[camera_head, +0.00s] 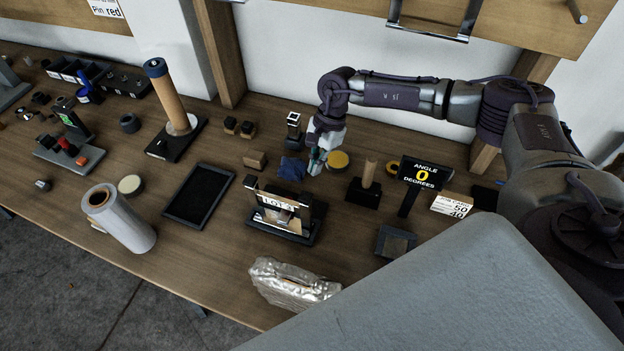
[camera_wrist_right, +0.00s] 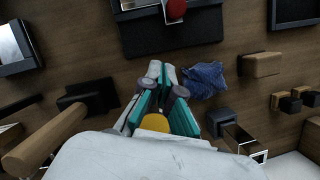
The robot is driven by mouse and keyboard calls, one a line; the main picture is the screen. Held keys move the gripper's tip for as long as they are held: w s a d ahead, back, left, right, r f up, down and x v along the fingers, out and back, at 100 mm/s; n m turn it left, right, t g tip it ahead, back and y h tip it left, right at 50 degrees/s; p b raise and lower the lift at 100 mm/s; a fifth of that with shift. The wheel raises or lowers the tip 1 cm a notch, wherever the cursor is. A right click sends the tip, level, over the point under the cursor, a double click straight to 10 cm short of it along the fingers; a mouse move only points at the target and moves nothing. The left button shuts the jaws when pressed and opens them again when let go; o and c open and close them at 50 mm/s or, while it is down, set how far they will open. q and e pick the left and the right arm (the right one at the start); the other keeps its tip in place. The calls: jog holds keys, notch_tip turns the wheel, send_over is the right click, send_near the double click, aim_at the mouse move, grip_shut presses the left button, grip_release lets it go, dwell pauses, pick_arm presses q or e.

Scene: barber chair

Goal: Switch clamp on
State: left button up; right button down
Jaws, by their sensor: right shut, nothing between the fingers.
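My right gripper (camera_head: 316,163) is over the middle of the bench, fingers pointing down, with nothing held. In the right wrist view its teal-sided fingertips (camera_wrist_right: 162,75) are together. A black-based device (camera_head: 300,236) with a lettered plate stands nearer the bench's front edge, apart from the gripper. In the right wrist view its black base (camera_wrist_right: 172,36) is at the top, with a red knob (camera_wrist_right: 175,9) partly cut off. I cannot tell for certain whether this device is the clamp, or its switch state. My left gripper is not in view.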

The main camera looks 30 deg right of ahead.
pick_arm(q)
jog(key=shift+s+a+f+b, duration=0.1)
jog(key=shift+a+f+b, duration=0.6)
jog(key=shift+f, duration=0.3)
pick_arm(e)
jog(key=v, duration=0.2)
jog(key=a+v, duration=0.1)
jog(key=v, duration=0.2)
jog(key=shift+r, duration=0.5)
